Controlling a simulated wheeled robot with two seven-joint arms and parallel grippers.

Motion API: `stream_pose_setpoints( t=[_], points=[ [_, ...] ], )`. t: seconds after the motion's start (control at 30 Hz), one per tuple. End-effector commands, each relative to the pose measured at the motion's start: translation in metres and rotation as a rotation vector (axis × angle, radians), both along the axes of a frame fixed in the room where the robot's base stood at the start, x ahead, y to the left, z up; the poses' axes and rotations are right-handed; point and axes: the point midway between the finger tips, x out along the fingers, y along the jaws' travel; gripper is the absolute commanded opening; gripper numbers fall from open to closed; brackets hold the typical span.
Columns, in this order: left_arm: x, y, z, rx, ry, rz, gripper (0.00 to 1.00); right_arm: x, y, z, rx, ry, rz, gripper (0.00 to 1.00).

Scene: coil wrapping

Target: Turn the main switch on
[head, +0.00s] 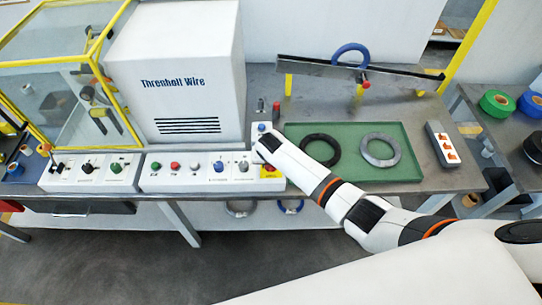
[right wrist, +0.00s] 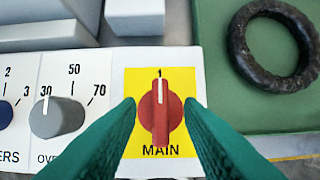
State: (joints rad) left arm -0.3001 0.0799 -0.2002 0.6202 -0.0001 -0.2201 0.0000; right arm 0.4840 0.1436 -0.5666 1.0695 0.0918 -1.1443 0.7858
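The main switch (right wrist: 161,118) is a red rotary knob on a yellow plate (right wrist: 134,80) marked MAIN. Its handle stands upright, and the white line on it points at the "1" above. In the right wrist view my right gripper (right wrist: 160,104) is open, with one teal finger on each side of the knob and small gaps visible. In the head view the yellow and red switch (head: 269,172) is at the right end of the control panel, partly hidden by my right wrist. My left gripper is not in view.
A grey knob (right wrist: 57,117) pointing at 30 sits left of the switch. A green tray (head: 350,180) with a black coil (head: 310,149) and a grey coil (head: 381,150) lies right of it. The white Threnholt Wire housing (head: 178,75) stands behind the panel (head: 170,182).

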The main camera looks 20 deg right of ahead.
Motion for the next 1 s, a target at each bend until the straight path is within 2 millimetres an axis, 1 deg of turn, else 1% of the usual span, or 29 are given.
stream_pose_setpoints(
  t=[0.17, 0.4, 0.6, 0.7, 0.8, 1.0],
  points=[
    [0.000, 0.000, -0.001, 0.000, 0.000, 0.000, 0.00, -0.009, 0.003, 0.023, 0.002, -0.004, 0.001, 0.34],
    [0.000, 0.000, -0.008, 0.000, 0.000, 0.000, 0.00, -0.025, 0.008, 0.065, 0.002, -0.006, 0.001, 0.34],
    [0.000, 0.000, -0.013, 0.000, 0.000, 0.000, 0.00, -0.036, 0.011, 0.092, 0.001, -0.004, 0.000, 0.34],
    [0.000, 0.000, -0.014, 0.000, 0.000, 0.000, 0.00, -0.039, 0.012, 0.100, 0.000, -0.003, -0.001, 0.34],
    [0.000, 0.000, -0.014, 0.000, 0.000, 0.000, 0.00, -0.041, 0.012, 0.104, 0.000, -0.002, -0.001, 0.34],
    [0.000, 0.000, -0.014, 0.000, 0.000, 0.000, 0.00, -0.041, 0.012, 0.105, 0.000, -0.002, -0.001, 0.34]
  ],
)
